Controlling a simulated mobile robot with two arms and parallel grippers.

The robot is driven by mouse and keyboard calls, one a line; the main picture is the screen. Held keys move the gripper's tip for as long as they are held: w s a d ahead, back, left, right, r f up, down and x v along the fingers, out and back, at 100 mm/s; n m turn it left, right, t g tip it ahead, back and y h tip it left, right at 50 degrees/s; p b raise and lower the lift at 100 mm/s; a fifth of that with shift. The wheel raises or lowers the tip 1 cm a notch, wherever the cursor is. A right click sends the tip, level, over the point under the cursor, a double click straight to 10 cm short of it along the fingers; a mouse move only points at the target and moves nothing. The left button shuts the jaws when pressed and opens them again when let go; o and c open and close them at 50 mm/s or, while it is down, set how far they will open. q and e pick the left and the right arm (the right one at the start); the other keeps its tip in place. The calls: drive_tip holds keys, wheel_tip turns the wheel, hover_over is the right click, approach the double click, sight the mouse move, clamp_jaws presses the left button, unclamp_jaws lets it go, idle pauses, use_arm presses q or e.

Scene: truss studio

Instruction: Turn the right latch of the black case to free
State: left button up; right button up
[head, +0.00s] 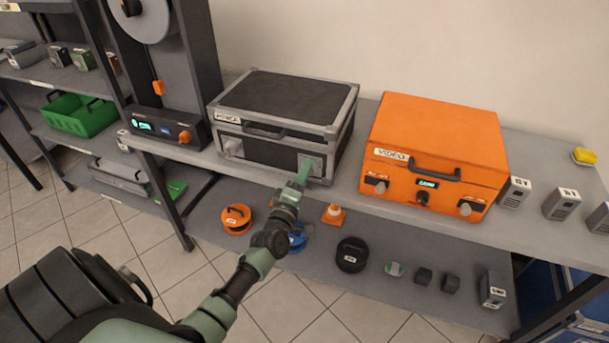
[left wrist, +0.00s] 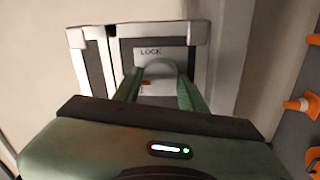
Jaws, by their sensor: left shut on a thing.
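The black case (head: 285,98) with grey metal edges stands closed on the upper shelf. Its left latch (head: 234,147) and right latch (head: 317,161) are on its front. My left gripper (head: 302,172) is at the right latch. In the left wrist view, my left gripper (left wrist: 158,88) has its two green fingers on either side of the grey latch knob (left wrist: 158,70), shut on it. The word LOCK shows on the plate above the knob. The lower part of the latch plate is partly hidden by the fingers. My right gripper is not in view.
An orange VIDEO case (head: 440,140) stands to the right on the same shelf. A dark device with an orange knob (head: 185,137) is to the left. Orange, blue and black cable reels and a small orange cone (head: 334,214) are on the lower shelf.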

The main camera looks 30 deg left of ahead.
use_arm(q)
drive_tip(key=shift+f, duration=0.15)
idle(0.3)
drive_tip(key=o, duration=1.3)
drive_tip(key=shift+o, duration=0.2)
drive_tip(key=v, duration=0.8)
drive_tip(key=shift+b, duration=0.35)
